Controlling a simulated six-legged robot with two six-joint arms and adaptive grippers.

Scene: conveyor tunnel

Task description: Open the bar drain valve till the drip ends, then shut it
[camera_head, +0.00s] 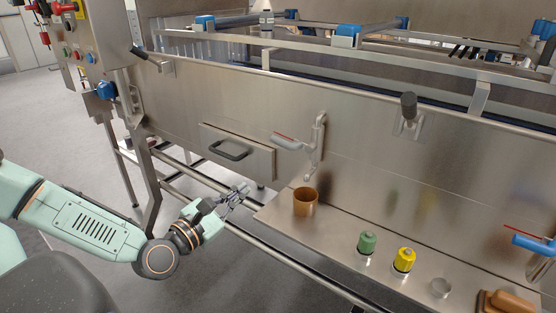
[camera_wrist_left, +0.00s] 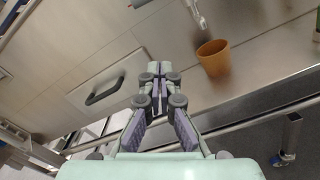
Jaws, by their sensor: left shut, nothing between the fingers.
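A drain valve (camera_head: 317,142) with a vertical metal body and a lever (camera_head: 288,141) with a red edge is mounted on the steel panel. The lever points left and lies roughly level. In the left wrist view the lower part of the valve (camera_wrist_left: 197,14) shows at the top edge. A copper-brown cup (camera_head: 305,201) stands upright on the shelf below the valve, and also shows in the left wrist view (camera_wrist_left: 214,58). I cannot make out any drip. My left gripper (camera_head: 245,188) is shut and empty, left of the cup and below the lever, touching neither. My right gripper is out of view.
A drawer with a black handle (camera_head: 231,150) is left of the valve. A blue-handled tap (camera_head: 534,243) is at far right.

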